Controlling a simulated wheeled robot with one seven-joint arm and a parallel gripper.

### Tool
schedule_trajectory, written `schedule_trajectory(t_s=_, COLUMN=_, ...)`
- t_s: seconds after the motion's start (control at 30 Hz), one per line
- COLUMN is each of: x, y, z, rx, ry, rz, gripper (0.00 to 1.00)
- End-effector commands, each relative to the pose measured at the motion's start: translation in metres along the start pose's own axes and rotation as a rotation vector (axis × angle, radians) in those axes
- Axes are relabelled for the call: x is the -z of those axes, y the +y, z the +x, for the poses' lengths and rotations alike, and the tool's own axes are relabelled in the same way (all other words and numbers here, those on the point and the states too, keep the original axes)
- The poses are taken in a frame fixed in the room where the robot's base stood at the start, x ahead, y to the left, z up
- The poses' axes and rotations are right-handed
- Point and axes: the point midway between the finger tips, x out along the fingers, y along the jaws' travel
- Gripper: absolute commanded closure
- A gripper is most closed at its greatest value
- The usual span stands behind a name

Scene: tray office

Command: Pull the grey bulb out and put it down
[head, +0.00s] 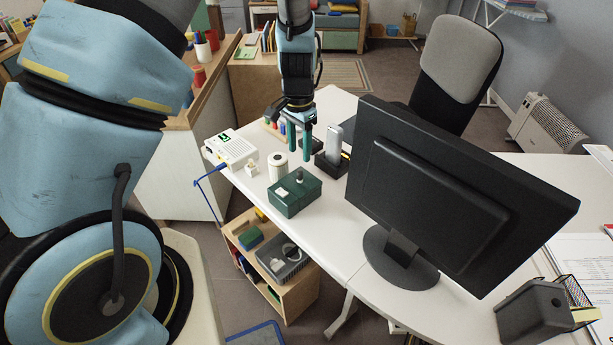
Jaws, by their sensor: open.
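A green box (294,193) sits on the white desk near its left edge. A small grey knob-like thing, which looks like the grey bulb (299,175), stands upright on top of the box. A small whitish piece (282,192) is also on the box top. My gripper (299,154) points down with its two teal fingers apart and nothing visible between them. In the picture it is just above the bulb and apart from it; its exact depth over the box is hard to tell.
A grey handset (334,143) stands upright in a dark cradle to the right. A large black monitor (455,200) blocks the right. Bare desk (325,225) lies in front.

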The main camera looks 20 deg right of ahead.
Motion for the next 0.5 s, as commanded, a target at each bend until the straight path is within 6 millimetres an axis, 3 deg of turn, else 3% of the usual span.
schedule_trajectory(t_s=0.5, x=-0.0003, y=-0.0002, z=0.0096, rx=0.000, ry=0.000, rz=-0.002, gripper=0.49)
